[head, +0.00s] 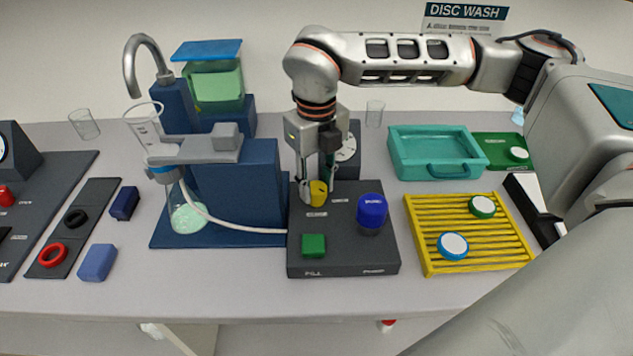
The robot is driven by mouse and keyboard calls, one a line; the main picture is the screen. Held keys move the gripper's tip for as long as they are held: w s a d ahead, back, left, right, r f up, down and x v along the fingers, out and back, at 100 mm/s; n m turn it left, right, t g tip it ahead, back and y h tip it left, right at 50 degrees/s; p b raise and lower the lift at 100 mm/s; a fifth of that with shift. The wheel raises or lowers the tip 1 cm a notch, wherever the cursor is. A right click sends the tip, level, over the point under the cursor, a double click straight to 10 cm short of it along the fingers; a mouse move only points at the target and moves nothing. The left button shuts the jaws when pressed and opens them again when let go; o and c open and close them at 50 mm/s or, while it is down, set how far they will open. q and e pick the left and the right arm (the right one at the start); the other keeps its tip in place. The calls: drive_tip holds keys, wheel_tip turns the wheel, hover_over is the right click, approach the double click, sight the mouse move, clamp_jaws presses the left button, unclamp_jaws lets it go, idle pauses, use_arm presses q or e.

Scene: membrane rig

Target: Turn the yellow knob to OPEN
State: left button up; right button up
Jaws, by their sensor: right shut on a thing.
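The yellow knob (318,192) sits at the back left of the dark control box (343,258), in the middle of the bench. My right gripper (317,183) points down from above and is shut on the yellow knob. Its fingers hide part of the knob, and the labels beside it are too small to read. A blue knob (371,210) stands to the right on the same box, and a green square button (313,245) is at its front left. My left gripper is not in view.
A blue stand with a glass flask (186,214) and a white tube is just left of the box. A yellow rack (483,262) with two capped discs is to the right, a teal tray (437,143) behind it. Red (53,254) and black rings lie at the left.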

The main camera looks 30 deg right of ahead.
sight(316, 187)
drive_tip(key=n, duration=0.4)
drive_tip(key=shift+r+n, duration=0.1)
drive_tip(key=shift+n, duration=0.2)
drive_tip(key=shift+n+p, duration=0.5)
drive_tip(key=shift+n, duration=1.5)
drive_tip(key=o, duration=1.1)
wheel_tip(316, 187, up, 12)
drive_tip(key=shift+f, duration=0.1)
